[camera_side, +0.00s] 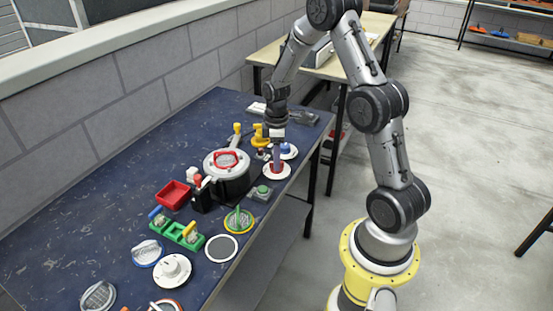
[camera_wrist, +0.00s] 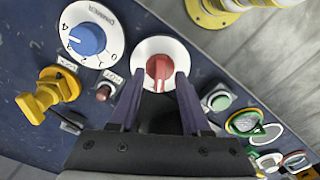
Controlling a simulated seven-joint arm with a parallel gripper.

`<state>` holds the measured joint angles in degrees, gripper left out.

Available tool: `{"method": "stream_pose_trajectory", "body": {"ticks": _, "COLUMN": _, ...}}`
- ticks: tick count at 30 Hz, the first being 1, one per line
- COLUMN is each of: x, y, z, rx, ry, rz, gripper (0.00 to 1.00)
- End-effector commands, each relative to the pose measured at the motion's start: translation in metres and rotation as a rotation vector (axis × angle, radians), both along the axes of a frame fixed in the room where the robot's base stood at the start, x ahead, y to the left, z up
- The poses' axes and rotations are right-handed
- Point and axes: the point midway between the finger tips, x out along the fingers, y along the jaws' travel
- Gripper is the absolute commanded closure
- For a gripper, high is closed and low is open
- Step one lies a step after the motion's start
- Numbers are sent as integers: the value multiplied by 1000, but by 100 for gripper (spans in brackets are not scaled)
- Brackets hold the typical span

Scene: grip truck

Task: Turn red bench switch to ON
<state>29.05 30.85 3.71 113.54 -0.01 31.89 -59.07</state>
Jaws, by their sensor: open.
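The red switch is a red knob (camera_wrist: 158,67) on a round white plate (camera_wrist: 136,62), near the upper middle of the wrist view. In the side view its white plate (camera_side: 277,172) lies near the bench's right edge, with the knob largely hidden by my gripper. My gripper (camera_wrist: 160,79) is open, pointing down, with its two purple fingers on either side of the red knob. It also shows in the side view (camera_side: 277,163), low over the plate. I cannot tell whether the fingers touch the knob. No ON marking is readable on the plate.
A blue dial (camera_wrist: 88,38) on a white numbered plate and a yellow handle (camera_wrist: 50,92) stand close by. A small red button (camera_wrist: 104,92) and a green button (camera_wrist: 220,102) flank the switch.

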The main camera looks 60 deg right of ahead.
Motion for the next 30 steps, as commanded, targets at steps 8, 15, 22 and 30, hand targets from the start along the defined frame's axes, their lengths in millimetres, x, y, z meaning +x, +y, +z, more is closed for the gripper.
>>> {"method": "stream_pose_trajectory", "body": {"ticks": 8, "x": 0, "y": 0, "z": -6, "rx": 0, "ry": 0, "rz": 0, "gripper": 52}}
{"method": "stream_pose_trajectory", "body": {"ticks": 15, "x": 0, "y": 0, "z": -6, "rx": 0, "ry": 0, "rz": 0, "gripper": 76}}
{"method": "stream_pose_trajectory", "body": {"ticks": 22, "x": 0, "y": 0, "z": -6, "rx": 0, "ry": 0, "rz": 0, "gripper": 100}}
{"method": "stream_pose_trajectory", "body": {"ticks": 30, "x": 0, "y": 0, "z": -5, "rx": 0, "ry": 0, "rz": -6, "gripper": 100}}
